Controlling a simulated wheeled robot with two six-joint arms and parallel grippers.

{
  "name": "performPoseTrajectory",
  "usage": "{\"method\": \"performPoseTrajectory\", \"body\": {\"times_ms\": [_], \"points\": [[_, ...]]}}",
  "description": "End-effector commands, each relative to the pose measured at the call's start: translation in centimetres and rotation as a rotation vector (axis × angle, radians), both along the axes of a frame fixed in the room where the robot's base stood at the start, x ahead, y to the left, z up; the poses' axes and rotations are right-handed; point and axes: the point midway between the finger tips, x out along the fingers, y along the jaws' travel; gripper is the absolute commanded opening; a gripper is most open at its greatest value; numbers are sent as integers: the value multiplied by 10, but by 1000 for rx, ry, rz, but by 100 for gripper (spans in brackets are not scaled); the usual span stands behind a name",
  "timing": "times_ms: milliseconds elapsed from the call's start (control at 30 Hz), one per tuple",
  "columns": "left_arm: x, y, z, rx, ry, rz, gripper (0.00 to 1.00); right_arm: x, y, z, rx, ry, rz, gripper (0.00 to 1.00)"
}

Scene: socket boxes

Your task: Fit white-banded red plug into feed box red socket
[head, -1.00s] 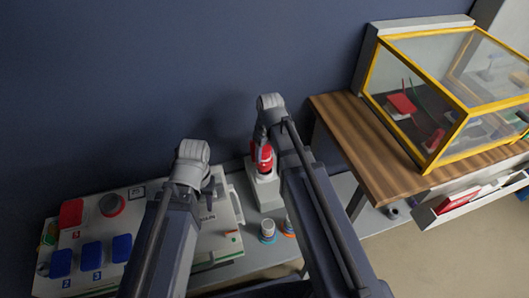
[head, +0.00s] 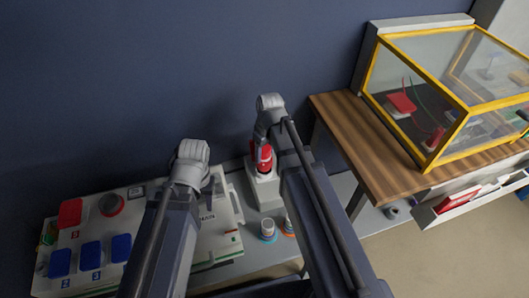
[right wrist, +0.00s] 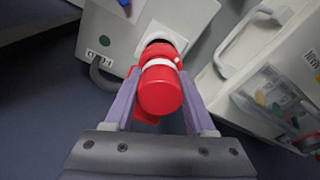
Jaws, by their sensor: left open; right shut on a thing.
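The red plug with a white band (right wrist: 160,88) is between the fingers of my right gripper (right wrist: 159,78), which is shut on it. In the head view the plug (head: 264,158) stands at the top of that small box (head: 266,193), below my right gripper (head: 265,137). My left gripper (head: 207,187) is open and empty above the large white panel box.
The large panel box (head: 218,236) has red and blue covers at left. Small banded cylinders (head: 268,229) stand before the small box. A wooden table (head: 361,153) with a yellow-framed clear case (head: 455,128) is at right. A dark wall is behind.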

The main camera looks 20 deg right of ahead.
Motion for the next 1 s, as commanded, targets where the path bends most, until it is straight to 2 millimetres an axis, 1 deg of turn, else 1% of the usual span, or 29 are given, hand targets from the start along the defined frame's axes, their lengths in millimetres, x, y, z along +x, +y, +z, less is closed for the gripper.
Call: {"method": "performPoseTrajectory", "body": {"times_ms": [400,800,1000], "points": [[0,0,-17,0,0,0,44,0,0,-17,0,0,0,0],[0,0,-17,0,0,0,44,0,0,-17,0,0,0,0],[0,0,-22,0,0,0,44,0,0,-22,0,0,0,0]]}}
